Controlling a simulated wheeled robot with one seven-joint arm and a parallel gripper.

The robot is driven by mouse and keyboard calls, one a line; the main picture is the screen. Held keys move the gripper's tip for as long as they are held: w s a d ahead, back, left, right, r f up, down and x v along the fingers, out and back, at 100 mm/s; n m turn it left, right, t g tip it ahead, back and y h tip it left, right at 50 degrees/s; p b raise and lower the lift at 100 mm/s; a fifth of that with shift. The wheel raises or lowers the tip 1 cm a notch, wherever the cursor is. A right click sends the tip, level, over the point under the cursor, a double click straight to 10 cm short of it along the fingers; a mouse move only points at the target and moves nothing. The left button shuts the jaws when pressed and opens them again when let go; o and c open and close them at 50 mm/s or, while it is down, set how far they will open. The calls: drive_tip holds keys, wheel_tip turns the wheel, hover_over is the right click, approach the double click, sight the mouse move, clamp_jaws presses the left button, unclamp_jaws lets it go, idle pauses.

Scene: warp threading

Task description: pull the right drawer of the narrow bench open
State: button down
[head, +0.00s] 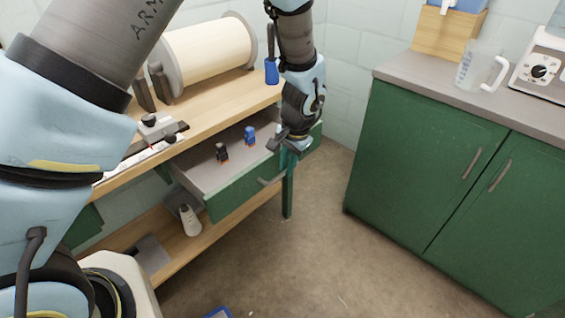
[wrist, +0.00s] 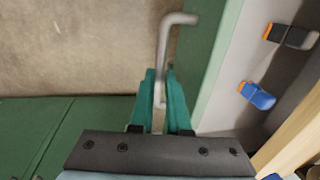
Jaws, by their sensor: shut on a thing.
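The right drawer (head: 238,196) of the narrow bench (head: 232,97) stands pulled out, its green front away from the bench and its grey inside showing. A black-and-orange item (head: 222,152) and a blue-and-orange item (head: 250,135) lie in it; both also show in the wrist view, the black one (wrist: 290,36) above the blue one (wrist: 257,96). My gripper (wrist: 160,80) is shut on the metal bar handle (wrist: 165,45) near one end, with teal fingers either side. In the head view my gripper (head: 280,160) covers part of the drawer front.
A white bottle (head: 190,220) stands on the bench's lower shelf. A green cabinet (head: 430,165) stands at the right. The floor (head: 310,260) between is mostly clear.

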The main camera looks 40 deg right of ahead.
drive_tip(key=c, duration=1.2)
unclamp_jaws()
drive_tip(key=shift+o, duration=0.2)
drive_tip(key=shift+r, duration=0.1)
wheel_tip(320, 180, up, 10)
drive_tip(key=s+b, duration=0.1)
drive_tip(key=s, duration=0.1)
drive_tip(key=shift+d+r, duration=0.2)
drive_tip(key=shift+d, duration=0.05)
drive_tip(key=shift+w+a, duration=0.1)
